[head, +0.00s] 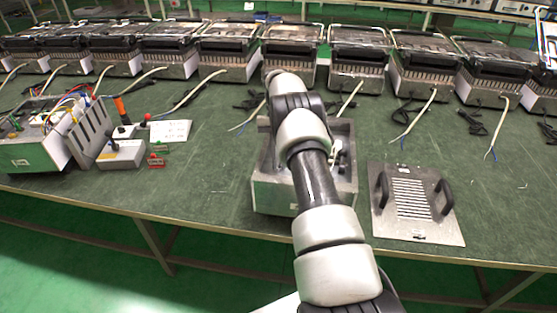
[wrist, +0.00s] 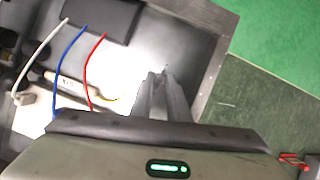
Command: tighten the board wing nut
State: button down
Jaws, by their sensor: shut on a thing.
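The open metal housing (head: 270,197) stands on the green bench at the centre of the head view, with my arm reaching over it and hiding much of its inside. In the wrist view my gripper (wrist: 162,78) points down into this housing (wrist: 212,78), its two fingers close together. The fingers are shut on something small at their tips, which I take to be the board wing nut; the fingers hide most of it. A dark block (wrist: 105,18) lies in the housing, with white, blue and red wires (wrist: 70,50) running from beside it.
A metal plate with two black handles (head: 411,200) lies right of the housing. A wired test unit (head: 40,150), a small grey box (head: 121,155) and a paper (head: 170,131) are at left. Several appliances with loose cords line the back. Bench beyond the plate is fairly clear.

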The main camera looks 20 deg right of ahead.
jog(key=shift+m, duration=0.3)
dwell(0.4)
jog(key=c, duration=1.7)
grip_release()
jog(key=shift+r, duration=0.1)
notch_tip(320, 180, up, 10)
jog(key=shift+f+p, duration=0.1)
jog(key=shift+p, duration=0.65)
